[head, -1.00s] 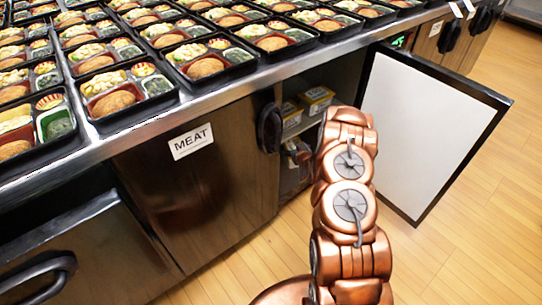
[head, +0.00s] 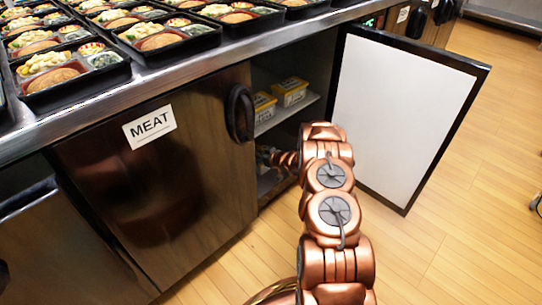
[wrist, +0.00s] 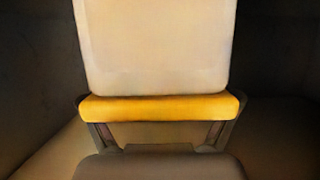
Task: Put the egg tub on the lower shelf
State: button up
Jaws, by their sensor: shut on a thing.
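The egg tub (wrist: 155,50) fills the upper middle of the wrist view, with a pale cream face and a yellow rim. My gripper (wrist: 160,108) is shut on it, one finger at each side of the yellow rim. In the head view my gripper (head: 266,154) reaches into the open cabinet, below the upper shelf (head: 285,115). The lower shelf (head: 268,181) shows only partly beneath it. The held tub is hidden in the head view, and I cannot tell whether it touches the lower shelf.
Two yellow-and-white tubs, one (head: 291,92) right of the other (head: 264,107), sit on the upper shelf. The open cabinet door (head: 400,115) stands to the right. The closed door labelled MEAT (head: 150,195) is on the left. Bento trays (head: 165,50) line the counter above.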

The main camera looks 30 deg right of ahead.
jog(key=shift+w+d+f+b, duration=0.15)
jog(key=shift+d+f+b, duration=0.55)
jog(key=shift+d, duration=0.75)
jog(key=shift+w+d+f+b, duration=0.1)
jog(key=shift+d+f+b, duration=0.6)
jog(key=shift+d, duration=0.75)
jog(key=shift+w+d+f+b, duration=0.15)
jog(key=shift+d+f+b, duration=0.55)
jog(key=shift+d, duration=0.75)
jog(key=shift+f, duration=0.1)
jog(key=o, duration=1.3)
